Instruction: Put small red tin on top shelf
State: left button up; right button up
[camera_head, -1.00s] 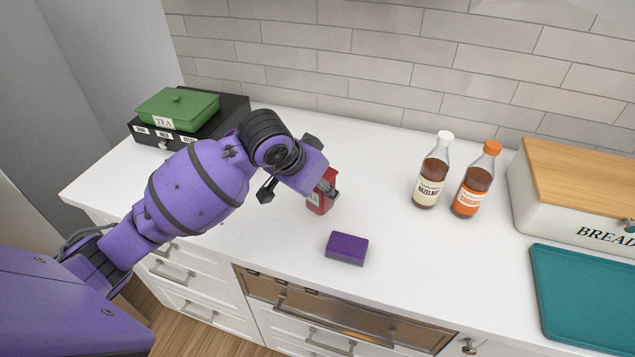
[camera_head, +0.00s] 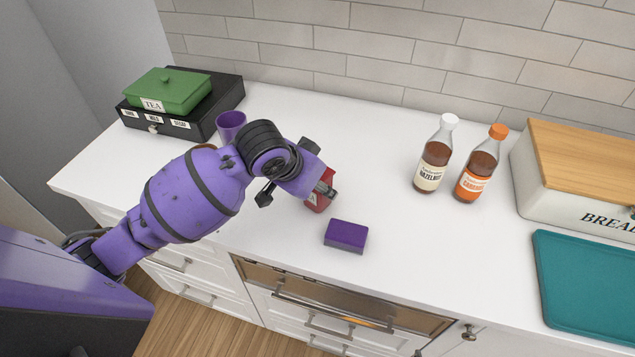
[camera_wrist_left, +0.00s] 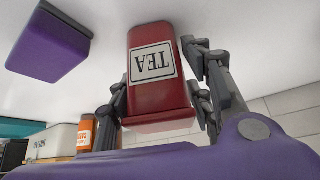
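The small red tin (camera_head: 318,201) has a white TEA label, which reads upside down in the left wrist view (camera_wrist_left: 153,62). My left gripper (camera_head: 322,186) has its fingers on either side of the tin, apparently pressed against it; the arm hides part of the tin in the head view. I cannot tell whether the tin's base clears the white counter (camera_head: 400,260). My right gripper is not in view. No shelf is in view.
A purple block (camera_head: 346,235) lies in front of the tin. Two syrup bottles (camera_head: 433,165) (camera_head: 478,170), a bread bin (camera_head: 570,195) and a teal board (camera_head: 590,285) are to the right.

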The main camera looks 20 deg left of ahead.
pick_arm(q)
jog(key=shift+o, duration=0.9)
jog(key=shift+w, duration=0.1)
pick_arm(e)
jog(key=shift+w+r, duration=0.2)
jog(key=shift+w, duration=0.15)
pick_arm(q)
jog(key=shift+r, duration=0.15)
